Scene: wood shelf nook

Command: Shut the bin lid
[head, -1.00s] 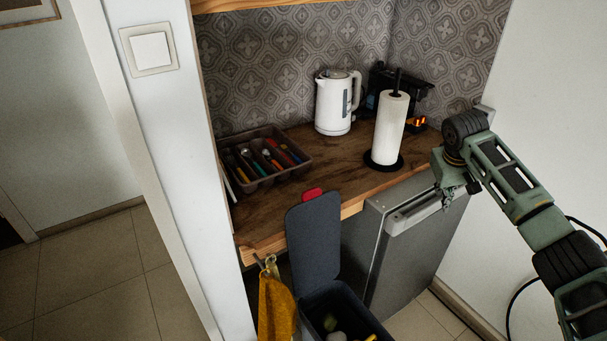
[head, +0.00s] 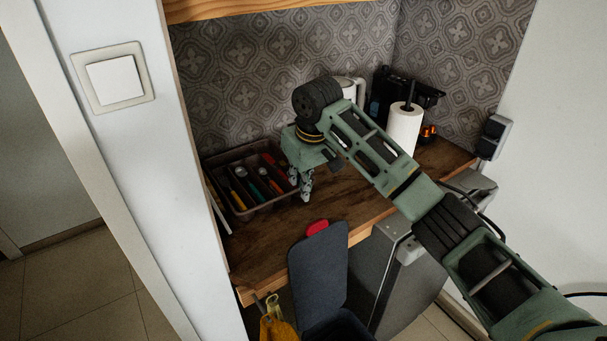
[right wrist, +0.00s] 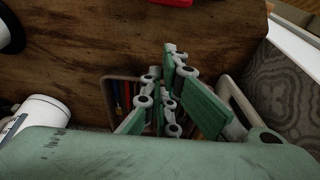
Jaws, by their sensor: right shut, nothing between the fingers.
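My right gripper (head: 305,196) is shut and empty. It points down over the wooden counter, beside the cutlery tray and behind the lid, not touching the lid. In the right wrist view its fingers (right wrist: 170,100) show in front of the tray. My left gripper is not in view.
A cutlery tray (head: 236,207) stands at the counter's left. A yellow cloth (head: 279,329) hangs left of the bin. The wooden counter (head: 268,250) is bare at front left.

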